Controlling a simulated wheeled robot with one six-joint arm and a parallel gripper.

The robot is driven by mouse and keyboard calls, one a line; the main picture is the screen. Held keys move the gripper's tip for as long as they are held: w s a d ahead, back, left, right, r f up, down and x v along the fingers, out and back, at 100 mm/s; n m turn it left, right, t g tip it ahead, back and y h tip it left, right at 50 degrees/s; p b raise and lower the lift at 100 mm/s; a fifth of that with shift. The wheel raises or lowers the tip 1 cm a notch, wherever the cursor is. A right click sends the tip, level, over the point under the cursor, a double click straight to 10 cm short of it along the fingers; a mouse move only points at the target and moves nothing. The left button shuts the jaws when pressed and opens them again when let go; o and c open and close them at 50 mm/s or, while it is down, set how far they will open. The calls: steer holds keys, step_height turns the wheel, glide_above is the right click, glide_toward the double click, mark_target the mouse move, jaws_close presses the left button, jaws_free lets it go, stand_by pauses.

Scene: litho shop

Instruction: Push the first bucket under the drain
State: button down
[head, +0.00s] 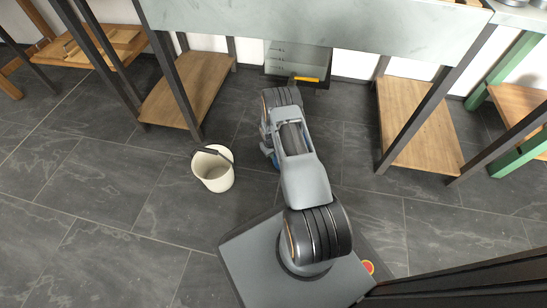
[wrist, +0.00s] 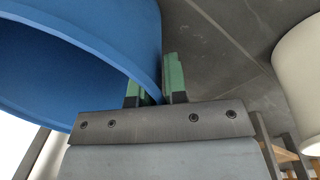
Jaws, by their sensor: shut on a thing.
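A blue bucket (wrist: 75,50) fills the left of the wrist view. My gripper (wrist: 154,88) has its two green fingers on either side of the bucket's wall at the rim and is shut on it. In the head view my arm hides nearly all of this bucket; only a small blue patch (head: 271,158) shows beside the arm. A white bucket (head: 213,172) with a dark handle stands upright on the floor to the left; it also shows at the right of the wrist view (wrist: 300,75). A yellow lever (head: 307,79) sits low on a grey tank, perhaps at the drain; no outlet shows clearly.
The grey tank (head: 285,58) stands under a large pale basin (head: 320,25) on dark legs. Wooden low shelves (head: 190,90) flank the gap on the left and right (head: 420,125). Dark tiled floor is clear between them and around the white bucket.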

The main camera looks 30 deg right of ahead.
steer(key=shift+w+d, duration=0.15)
steer(key=shift+w, duration=0.2)
steer(key=shift+w+d, duration=0.1)
steer(key=shift+w, duration=0.05)
stand_by(0.3)
steer(key=shift+w+a, duration=0.35)
steer(key=shift+w, duration=0.2)
steer(key=c, duration=1.1)
jaws_free()
steer(key=shift+s+d, duration=0.1)
steer(key=shift+d, duration=0.05)
steer(key=r+p, duration=0.2)
steer(key=r, duration=0.2)
steer(key=r+p, duration=0.2)
steer(key=r, duration=0.3)
steer(key=a+r+p, duration=0.1)
steer(key=r+p, duration=0.1)
steer(key=r, duration=0.2)
steer(key=shift+r, duration=0.4)
